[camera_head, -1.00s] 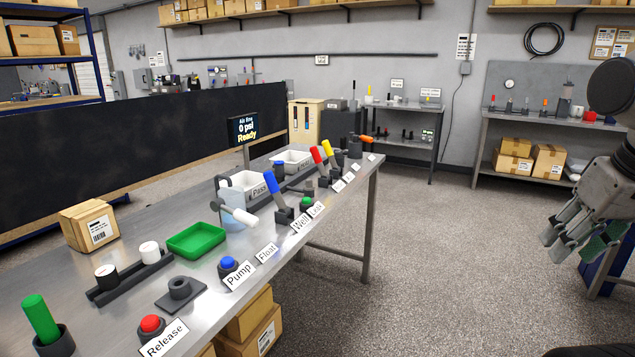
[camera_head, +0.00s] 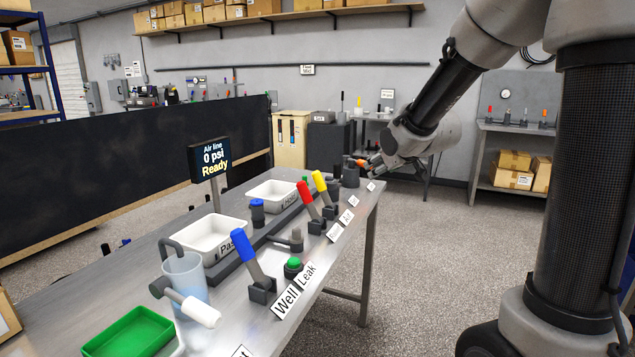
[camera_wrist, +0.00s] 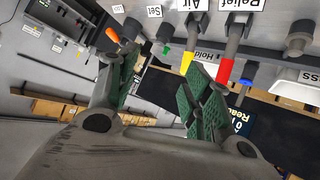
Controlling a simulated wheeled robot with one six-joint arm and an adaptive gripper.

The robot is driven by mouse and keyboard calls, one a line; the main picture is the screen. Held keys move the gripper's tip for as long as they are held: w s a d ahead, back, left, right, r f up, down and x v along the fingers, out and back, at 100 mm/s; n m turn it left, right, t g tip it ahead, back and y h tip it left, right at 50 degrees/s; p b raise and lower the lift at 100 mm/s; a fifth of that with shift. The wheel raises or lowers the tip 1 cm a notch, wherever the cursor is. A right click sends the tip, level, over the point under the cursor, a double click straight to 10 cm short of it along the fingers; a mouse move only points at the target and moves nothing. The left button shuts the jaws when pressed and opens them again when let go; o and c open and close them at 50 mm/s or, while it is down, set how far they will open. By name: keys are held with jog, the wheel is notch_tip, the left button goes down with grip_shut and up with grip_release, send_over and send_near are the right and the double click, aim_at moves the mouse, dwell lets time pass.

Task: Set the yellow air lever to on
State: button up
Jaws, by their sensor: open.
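The yellow air lever (camera_head: 319,183) stands on its dark base near the far end of the bench, its handle tilted left and up in the head view. In the wrist view the yellow handle (camera_wrist: 187,62) hangs under the Air label, between the gripper fingers in the picture and close to the right finger. My gripper (camera_head: 373,169) is above the bench's far right corner, to the right of the lever. In the wrist view my gripper (camera_wrist: 160,78) is open, its green-padded fingers wide apart with nothing held.
A red lever (camera_head: 304,194) stands directly beside the yellow one, under the Relief label in the wrist view. A dark fixture with an orange part (camera_wrist: 113,35) is on the other side. The display (camera_head: 211,160) reads Air line, 0 psi, Ready. A blue lever (camera_head: 243,252) stands nearer.

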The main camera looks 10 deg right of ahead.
jog(key=w+a+f+n+t+y, duration=0.2)
jog(key=w+a+f, duration=0.25)
jog(key=w, duration=0.55)
jog(key=n+t+y, duration=0.2)
jog(key=t+y, duration=0.1)
jog(key=y, duration=0.1)
send_near(321, 182)
jog(key=x, duration=1.1)
jog(key=shift+w, duration=0.3)
grip_shut()
